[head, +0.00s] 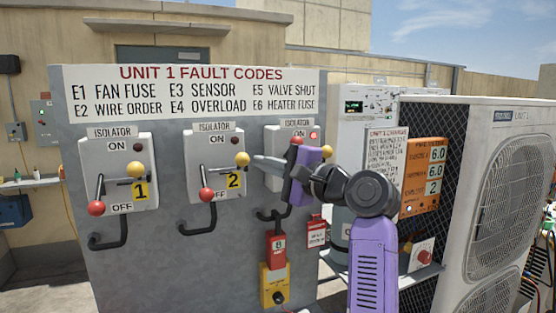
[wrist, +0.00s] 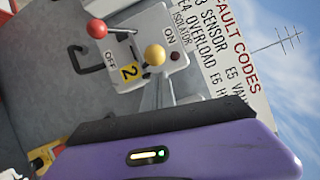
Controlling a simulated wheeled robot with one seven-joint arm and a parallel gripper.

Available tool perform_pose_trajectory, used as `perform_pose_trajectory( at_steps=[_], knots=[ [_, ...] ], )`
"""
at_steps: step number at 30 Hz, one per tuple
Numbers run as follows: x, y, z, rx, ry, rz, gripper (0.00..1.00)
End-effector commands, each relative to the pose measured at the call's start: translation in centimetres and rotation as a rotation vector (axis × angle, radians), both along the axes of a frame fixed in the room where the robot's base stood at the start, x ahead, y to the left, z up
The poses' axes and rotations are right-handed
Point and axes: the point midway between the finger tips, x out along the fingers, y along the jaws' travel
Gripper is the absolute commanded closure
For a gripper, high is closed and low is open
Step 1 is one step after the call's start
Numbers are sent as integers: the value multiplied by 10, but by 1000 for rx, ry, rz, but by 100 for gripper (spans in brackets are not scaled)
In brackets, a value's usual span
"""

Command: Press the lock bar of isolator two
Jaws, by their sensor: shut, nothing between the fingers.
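Isolator two (head: 200,150) is a pale box marked with a yellow 2 on the grey panel. Its lock bar ends in a yellow knob (head: 242,159), which also shows in the wrist view (wrist: 154,55). Its red-balled handle (head: 206,195) is down near OFF, and its lamp (head: 236,141) is dark. My gripper (head: 257,161) is shut and empty, its tips just right of the yellow knob. They also show below the knob in the wrist view (wrist: 163,92). I cannot tell whether they touch it.
Isolator one (head: 117,150), with a similar knob and handle, is at left. Isolator three (head: 273,135), right, is partly hidden by my gripper; its lamp (head: 314,135) is red and its red ball (head: 296,141) is up.

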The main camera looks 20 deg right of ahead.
Motion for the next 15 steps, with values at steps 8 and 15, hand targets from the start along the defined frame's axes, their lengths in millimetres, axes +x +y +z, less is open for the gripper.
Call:
perform_pose_trajectory(
  at_steps=[8,15],
  knots=[
    [-1,5,1,0,-1,0,100],
    [-1,10,2,1,-1,2,100]
  ],
)
